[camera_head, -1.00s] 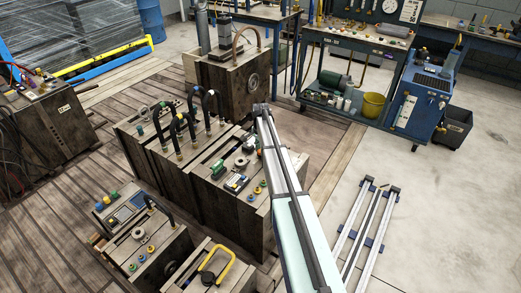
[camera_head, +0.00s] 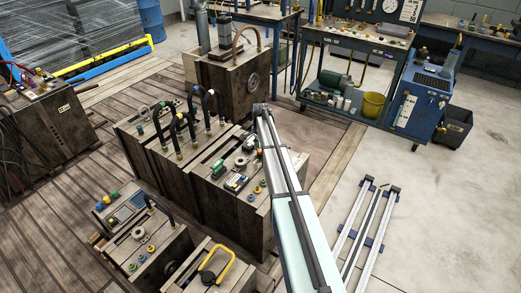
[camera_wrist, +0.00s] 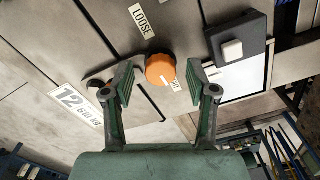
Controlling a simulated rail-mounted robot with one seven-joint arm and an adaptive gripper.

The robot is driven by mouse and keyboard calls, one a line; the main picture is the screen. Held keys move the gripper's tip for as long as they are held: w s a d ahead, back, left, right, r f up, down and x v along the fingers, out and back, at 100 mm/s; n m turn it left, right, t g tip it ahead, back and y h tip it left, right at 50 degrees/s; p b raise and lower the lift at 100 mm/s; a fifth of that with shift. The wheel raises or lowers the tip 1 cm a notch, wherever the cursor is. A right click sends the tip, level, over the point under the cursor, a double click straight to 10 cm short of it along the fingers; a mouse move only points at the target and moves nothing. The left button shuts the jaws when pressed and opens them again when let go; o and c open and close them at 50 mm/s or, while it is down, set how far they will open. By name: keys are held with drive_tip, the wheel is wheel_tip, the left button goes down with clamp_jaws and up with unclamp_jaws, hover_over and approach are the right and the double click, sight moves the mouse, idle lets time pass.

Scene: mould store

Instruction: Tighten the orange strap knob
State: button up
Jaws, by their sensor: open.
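The orange strap knob (camera_wrist: 160,69) is in the wrist view, on a grey-brown mould face. My gripper (camera_wrist: 160,81) is open, with one green-padded finger on each side of the knob. A gap shows between each finger and the knob. A "LOOSE" label (camera_wrist: 143,19) is above the knob. Another small label (camera_wrist: 170,84) is just below it, partly hidden and hard to read. In the head view my arm reaches over the moulds; the gripper and the orange knob cannot be made out there.
A dark box with a white button (camera_wrist: 232,50) is close to the right finger. A "12 / 610 kg" plate (camera_wrist: 77,106) is at left. In the head view, black hoses (camera_head: 193,118) rise from the moulds (camera_head: 237,208), and floor rails (camera_head: 370,225) lie at right.

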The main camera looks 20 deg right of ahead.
sight(260, 151)
drive_tip(key=shift+r, duration=0.1)
wheel_tip(260, 151, up, 12)
idle(0.5)
drive_tip(key=shift+a, duration=0.1)
